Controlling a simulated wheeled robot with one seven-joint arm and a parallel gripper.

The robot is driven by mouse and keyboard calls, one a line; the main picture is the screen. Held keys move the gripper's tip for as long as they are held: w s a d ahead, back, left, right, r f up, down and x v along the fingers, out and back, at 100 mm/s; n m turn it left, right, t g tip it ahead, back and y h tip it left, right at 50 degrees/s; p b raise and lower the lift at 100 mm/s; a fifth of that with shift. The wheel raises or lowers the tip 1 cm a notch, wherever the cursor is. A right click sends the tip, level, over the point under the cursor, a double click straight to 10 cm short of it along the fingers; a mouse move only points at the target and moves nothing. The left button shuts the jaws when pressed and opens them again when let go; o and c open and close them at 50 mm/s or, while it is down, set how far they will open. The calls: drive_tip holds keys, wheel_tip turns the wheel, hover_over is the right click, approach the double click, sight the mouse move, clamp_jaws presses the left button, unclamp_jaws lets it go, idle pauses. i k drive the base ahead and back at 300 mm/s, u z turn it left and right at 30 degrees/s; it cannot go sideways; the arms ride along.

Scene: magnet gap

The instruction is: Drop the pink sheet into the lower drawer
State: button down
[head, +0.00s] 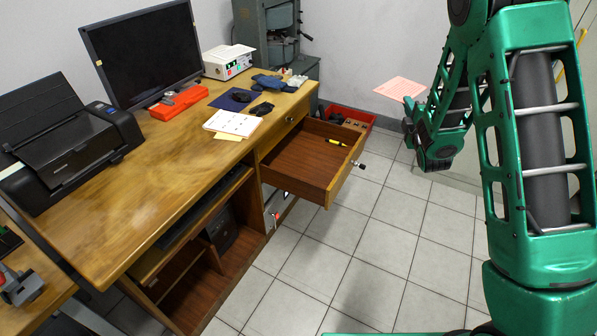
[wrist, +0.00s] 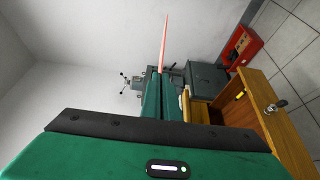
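The pink sheet (head: 399,88) is held out flat in the air, to the right of the desk and above the floor. It shows almost edge-on in the wrist view (wrist: 165,42). My gripper (head: 407,108) is shut on the sheet's near edge; its green fingers also show in the wrist view (wrist: 161,97). The lower drawer (head: 300,165) is pulled open below and left of the sheet. A yellow marker (head: 337,143) lies inside near its far side. The sheet is apart from the drawer. A closed drawer with a knob (head: 290,119) is above it.
A red crate (head: 348,118) stands on the floor behind the open drawer. The wooden desk (head: 180,160) carries a monitor (head: 145,52), a printer (head: 70,140) and papers (head: 232,123). A grey machine (head: 268,30) stands at the back. Tiled floor right of the drawer is clear.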

sight(308, 155)
drive_tip(key=u, duration=0.35)
drive_tip(key=i, duration=0.95)
drive_tip(key=z, duration=0.05)
